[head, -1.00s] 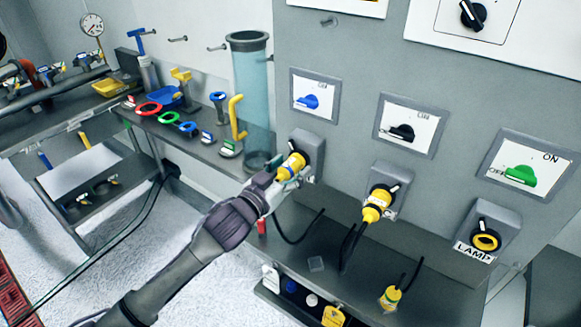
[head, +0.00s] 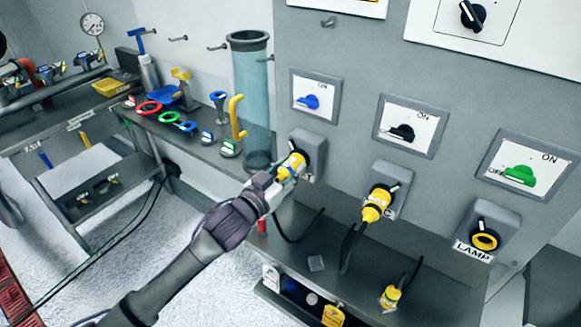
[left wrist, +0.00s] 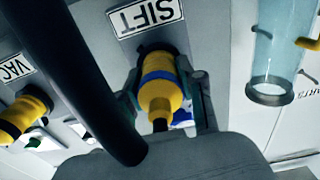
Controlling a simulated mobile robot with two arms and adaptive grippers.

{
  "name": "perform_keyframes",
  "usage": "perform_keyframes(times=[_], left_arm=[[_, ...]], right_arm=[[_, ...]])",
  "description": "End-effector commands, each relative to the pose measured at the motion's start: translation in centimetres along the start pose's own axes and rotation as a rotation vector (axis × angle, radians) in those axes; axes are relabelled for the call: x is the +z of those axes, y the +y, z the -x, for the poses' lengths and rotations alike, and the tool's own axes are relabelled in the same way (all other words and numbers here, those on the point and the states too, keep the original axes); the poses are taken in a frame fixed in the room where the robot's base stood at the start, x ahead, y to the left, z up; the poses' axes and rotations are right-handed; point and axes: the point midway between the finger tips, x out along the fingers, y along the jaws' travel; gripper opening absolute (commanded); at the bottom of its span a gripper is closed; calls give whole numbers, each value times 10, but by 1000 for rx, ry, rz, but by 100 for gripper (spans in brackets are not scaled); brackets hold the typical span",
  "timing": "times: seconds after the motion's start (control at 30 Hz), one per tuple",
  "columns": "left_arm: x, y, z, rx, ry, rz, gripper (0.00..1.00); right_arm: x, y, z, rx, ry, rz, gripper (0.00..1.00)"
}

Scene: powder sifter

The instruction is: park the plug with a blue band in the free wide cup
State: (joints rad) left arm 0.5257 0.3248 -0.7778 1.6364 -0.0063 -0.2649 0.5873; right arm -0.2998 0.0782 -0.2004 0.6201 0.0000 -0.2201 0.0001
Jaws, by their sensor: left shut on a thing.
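The yellow plug with a blue band (left wrist: 160,90) sits at the socket labelled SIFT in the left wrist view. It also shows in the head view (head: 292,166), at the leftmost socket of the grey panel. My left gripper (left wrist: 163,104) is shut on this plug, one finger on each side; in the head view the gripper (head: 281,176) reaches it from the lower left. A black bar crosses the left wrist view in front of the panel. I cannot make out a free wide cup for sure. My right gripper is not in view.
Another yellow plug (head: 377,203) is in the middle socket. The LAMP socket (head: 485,240) is empty. A third yellow plug (head: 390,297) is on the ledge below, among black cables. A clear tube (head: 250,100) stands left of the panel, beside a shelf of small tools.

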Motion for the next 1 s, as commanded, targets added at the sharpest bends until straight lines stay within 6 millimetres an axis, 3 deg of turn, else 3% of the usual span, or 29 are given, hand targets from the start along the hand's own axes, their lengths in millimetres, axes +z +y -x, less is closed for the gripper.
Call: perform_keyframes(times=[1.0], left_arm=[[-1, 0, 41, 0, 2, 0, 0]], right_arm=[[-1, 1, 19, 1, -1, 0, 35]])
